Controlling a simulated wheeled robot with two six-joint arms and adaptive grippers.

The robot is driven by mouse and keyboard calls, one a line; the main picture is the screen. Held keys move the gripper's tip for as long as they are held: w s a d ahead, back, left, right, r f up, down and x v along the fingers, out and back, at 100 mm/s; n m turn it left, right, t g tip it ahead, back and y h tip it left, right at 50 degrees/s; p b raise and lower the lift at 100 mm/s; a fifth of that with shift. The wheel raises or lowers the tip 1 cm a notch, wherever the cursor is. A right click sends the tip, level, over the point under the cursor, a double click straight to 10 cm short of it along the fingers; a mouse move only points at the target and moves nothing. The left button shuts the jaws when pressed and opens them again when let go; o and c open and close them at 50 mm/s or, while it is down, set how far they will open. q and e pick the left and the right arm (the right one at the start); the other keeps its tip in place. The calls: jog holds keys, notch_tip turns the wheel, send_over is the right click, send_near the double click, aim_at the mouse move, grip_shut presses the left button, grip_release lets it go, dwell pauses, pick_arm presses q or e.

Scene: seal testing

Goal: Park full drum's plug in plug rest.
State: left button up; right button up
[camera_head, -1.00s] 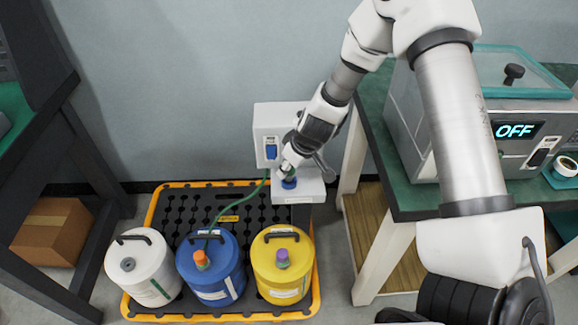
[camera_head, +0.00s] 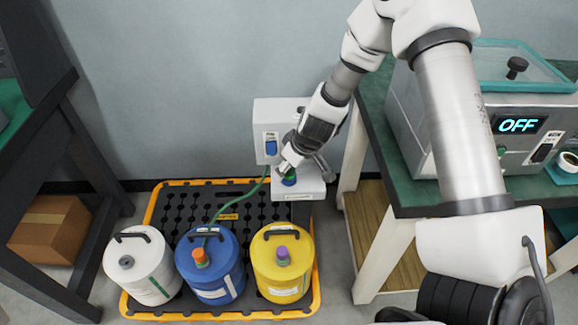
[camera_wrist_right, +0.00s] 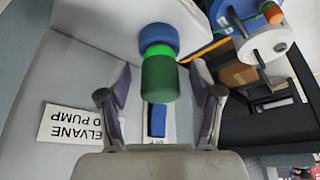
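A dark green plug (camera_head: 287,176) stands upright on the blue round rest (camera_head: 289,183) on the pump's base, at the centre of the head view. In the right wrist view the plug (camera_wrist_right: 160,78) has a bright green ring, and the blue rest (camera_wrist_right: 159,37) is directly beyond it. My right gripper (camera_wrist_right: 160,88) is open, its fingers on either side of the plug with gaps. The white drum (camera_head: 150,276) has a bare grey port on top. The blue drum (camera_head: 216,282) has an orange plug; the yellow drum (camera_head: 282,277) a purple one. My left gripper is not in view.
A white pump box (camera_head: 262,122) stands by the wall. A green hose (camera_head: 246,191) runs from it to the blue drum. The drums stand on a black pallet with a yellow rim (camera_head: 152,214). A green-topped bench (camera_head: 374,105) stands close to my right arm.

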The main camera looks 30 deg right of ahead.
jog(key=shift+r, duration=0.1)
jog(key=v, duration=0.7)
jog(key=shift+r, duration=0.15)
jog(key=shift+s, duration=0.15)
dwell(0.5)
jog(key=s+a+f+n+g+h+p, duration=0.15)
jog(key=s+f+p, duration=0.25)
jog(key=s, duration=0.4)
jog(key=s+a+f+n+g+h+p, duration=0.1)
jog(key=s+f+n+g+p, duration=0.15)
jog(key=s, duration=0.65)
jog(key=s+a+f+n+g+h+p, duration=0.1)
jog(key=s+f+g+p, duration=0.3)
jog(key=s, duration=0.4)
jog(key=a+m+t, duration=0.1)
jog(key=a+m, duration=0.1)
jog(key=a+m+t+y, duration=0.1)
jog(key=m, duration=0.2)
jog(key=a+f+m+t+y, duration=0.1)
jog(key=a+m, duration=0.1)
jog(key=m, duration=0.1)
jog(key=shift+s+a+t+p, duration=0.2)
jog(key=shift+a+t+p, duration=0.1)
jog(key=shift+a, duration=0.05)
